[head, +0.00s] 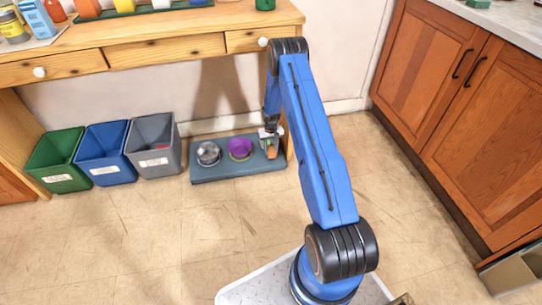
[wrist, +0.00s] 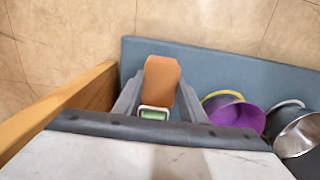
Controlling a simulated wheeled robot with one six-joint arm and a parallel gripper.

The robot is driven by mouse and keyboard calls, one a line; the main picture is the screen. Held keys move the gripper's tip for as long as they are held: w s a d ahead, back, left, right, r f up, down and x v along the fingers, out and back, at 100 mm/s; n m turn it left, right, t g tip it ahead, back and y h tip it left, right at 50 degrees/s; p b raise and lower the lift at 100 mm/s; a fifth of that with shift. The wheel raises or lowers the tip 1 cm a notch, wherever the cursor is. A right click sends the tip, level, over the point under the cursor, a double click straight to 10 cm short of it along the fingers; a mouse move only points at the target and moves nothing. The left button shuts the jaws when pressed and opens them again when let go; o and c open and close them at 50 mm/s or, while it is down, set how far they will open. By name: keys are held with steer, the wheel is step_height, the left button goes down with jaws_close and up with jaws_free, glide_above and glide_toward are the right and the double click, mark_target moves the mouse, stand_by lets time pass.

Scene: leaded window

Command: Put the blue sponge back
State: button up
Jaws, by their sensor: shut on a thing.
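My gripper (head: 270,133) reaches down over the right end of a blue-grey mat on the floor. It is shut on an orange-brown block (head: 271,152). In the wrist view the block (wrist: 161,80) stands between the two fingers (wrist: 158,98), with a small pale-rimmed green patch at its near end. I cannot tell whether the block touches the mat (wrist: 220,60). I see no blue sponge in either view.
On the mat (head: 225,174) stand a purple bowl (head: 240,147) with a yellow rim behind it and a metal bowl (head: 208,153), left of my gripper. Green (head: 60,160), blue (head: 105,152) and grey (head: 152,145) bins stand further left. A wooden table leg is close by.

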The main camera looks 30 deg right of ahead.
mark_target(271, 149)
steer(key=shift+f, duration=2.2)
steer(key=shift+f, duration=0.1)
steer(key=o, duration=1)
steer(key=r, duration=1.2)
steer(key=shift+w+r, duration=0.1)
steer(key=shift+w, duration=0.1)
steer(key=shift+s, duration=0.1)
